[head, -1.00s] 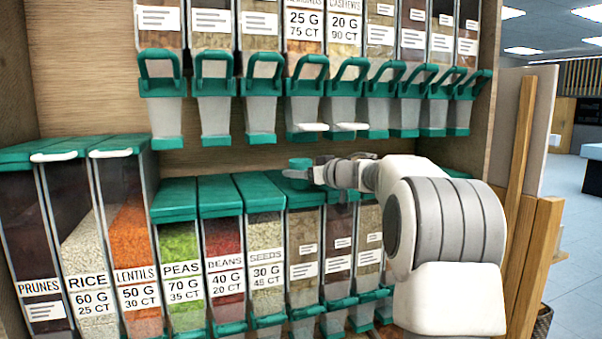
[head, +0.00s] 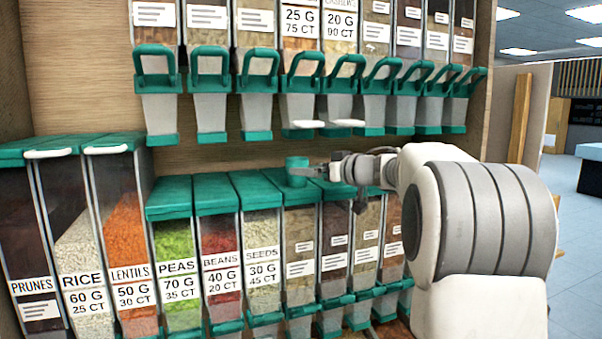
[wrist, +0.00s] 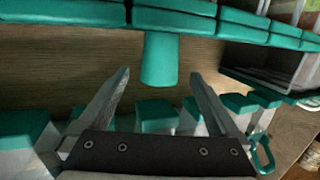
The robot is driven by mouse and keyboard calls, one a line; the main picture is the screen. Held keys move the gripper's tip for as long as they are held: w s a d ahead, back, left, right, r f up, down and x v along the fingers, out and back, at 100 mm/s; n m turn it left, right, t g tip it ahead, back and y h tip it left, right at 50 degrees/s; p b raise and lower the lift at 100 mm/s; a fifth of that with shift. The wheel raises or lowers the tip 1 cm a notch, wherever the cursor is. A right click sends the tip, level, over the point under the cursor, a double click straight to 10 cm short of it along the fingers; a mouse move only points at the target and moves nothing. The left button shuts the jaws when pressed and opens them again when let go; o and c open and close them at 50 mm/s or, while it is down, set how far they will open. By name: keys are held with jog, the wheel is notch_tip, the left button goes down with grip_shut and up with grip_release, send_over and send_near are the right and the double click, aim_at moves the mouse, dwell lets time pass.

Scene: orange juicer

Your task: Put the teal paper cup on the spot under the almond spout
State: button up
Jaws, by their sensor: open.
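The teal paper cup (head: 297,171) stands upright on a teal lid of the lower bins. In the head view it is below the almond spout (head: 301,108), whose bin label (head: 303,20) is partly cut off at the top. My gripper (head: 310,172) is just to the right of the cup, with its fingers pointing at it. In the wrist view, which looks upside down, the cup (wrist: 159,60) is centred beyond my open gripper (wrist: 160,76). A gap shows on each side between cup and fingertips, so the fingers are not closed on it.
Upper bins with teal-handled spouts (head: 260,105) hang above the gap. Lower bins with teal lids (head: 217,193) form the shelf under it. The taller lentils bin (head: 125,215) stands at the left. A wooden back panel (head: 215,157) closes the gap behind the cup.

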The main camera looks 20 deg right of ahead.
jog(key=shift+v, duration=2.8)
